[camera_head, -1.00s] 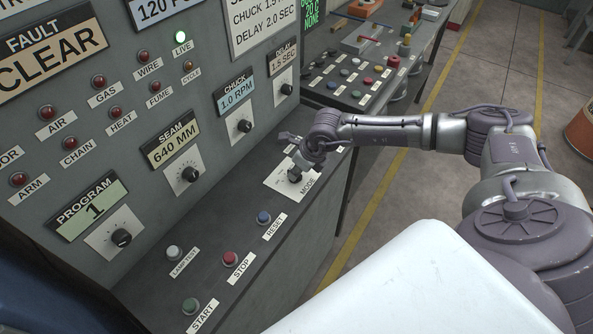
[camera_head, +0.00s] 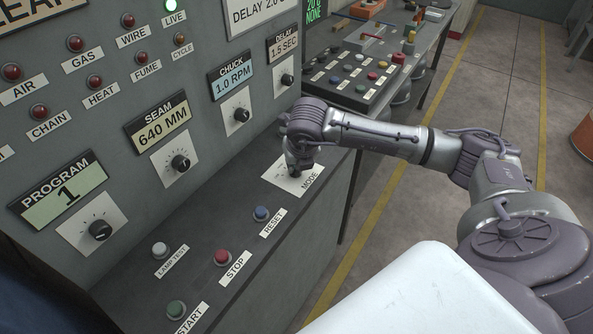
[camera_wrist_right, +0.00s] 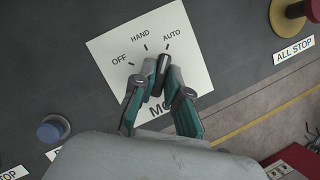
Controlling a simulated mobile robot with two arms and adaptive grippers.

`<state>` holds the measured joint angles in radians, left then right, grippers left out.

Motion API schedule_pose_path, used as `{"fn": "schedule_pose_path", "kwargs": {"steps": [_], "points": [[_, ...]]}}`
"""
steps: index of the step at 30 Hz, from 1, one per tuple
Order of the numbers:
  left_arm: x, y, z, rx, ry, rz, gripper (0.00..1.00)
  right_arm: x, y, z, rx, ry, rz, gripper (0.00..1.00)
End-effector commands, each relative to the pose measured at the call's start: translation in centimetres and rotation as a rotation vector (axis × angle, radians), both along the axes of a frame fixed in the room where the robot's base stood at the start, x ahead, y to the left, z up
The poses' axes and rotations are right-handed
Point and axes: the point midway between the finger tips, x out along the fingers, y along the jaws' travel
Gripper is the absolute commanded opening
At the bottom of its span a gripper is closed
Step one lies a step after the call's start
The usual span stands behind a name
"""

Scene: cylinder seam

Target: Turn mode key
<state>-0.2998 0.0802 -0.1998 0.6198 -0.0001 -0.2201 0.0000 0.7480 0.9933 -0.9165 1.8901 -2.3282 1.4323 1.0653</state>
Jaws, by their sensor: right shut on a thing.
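The mode key is a dark switch handle (camera_wrist_right: 162,68) on a white square plate (camera_wrist_right: 110,45) printed OFF, HAND and AUTO. My right gripper (camera_wrist_right: 160,88) is shut on the handle, one finger on each side. The handle's upper end points up and slightly right, near the AUTO tick. In the head view my right gripper (camera_head: 298,166) comes down onto the plate (camera_head: 279,178) above the MODE label, and hides most of the key. My left gripper is not in view.
The blue RESET button (camera_head: 262,214), red STOP button (camera_head: 222,257), green START button (camera_head: 176,309) and pale LAMP TEST button (camera_head: 160,250) sit left of the plate. A red ALL STOP knob (camera_wrist_right: 313,9) stands to the right in the wrist view. Upright panel dials stand behind.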

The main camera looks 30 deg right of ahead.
Motion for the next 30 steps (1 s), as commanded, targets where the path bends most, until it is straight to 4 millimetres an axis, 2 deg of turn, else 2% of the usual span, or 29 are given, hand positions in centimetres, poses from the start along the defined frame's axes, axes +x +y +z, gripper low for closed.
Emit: {"fn": "schedule_pose_path", "kwargs": {"steps": [1, 6, 22, 23, 27, 30], "points": [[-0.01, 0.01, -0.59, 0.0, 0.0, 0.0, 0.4, 0.14, 0.04, -0.16, 0.0, -0.005, -0.021, 0.0], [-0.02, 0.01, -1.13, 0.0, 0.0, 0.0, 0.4, 0.12, 0.02, 0.0, 0.0, -0.004, -0.074, 0.0], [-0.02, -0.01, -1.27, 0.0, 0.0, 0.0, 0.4, 0.13, -0.01, 0.2, 0.0, -0.004, -0.101, 0.0], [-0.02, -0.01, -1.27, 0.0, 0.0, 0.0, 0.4, 0.13, -0.01, 0.21, 0.0, -0.004, -0.101, 0.15], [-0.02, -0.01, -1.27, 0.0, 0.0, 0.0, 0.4, 0.1, 0.01, 0.16, 0.0, -0.003, -0.1, 0.38], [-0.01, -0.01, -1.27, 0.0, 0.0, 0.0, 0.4, 0.08, 0.02, 0.12, -0.001, -0.002, -0.1, 0.39]]}}
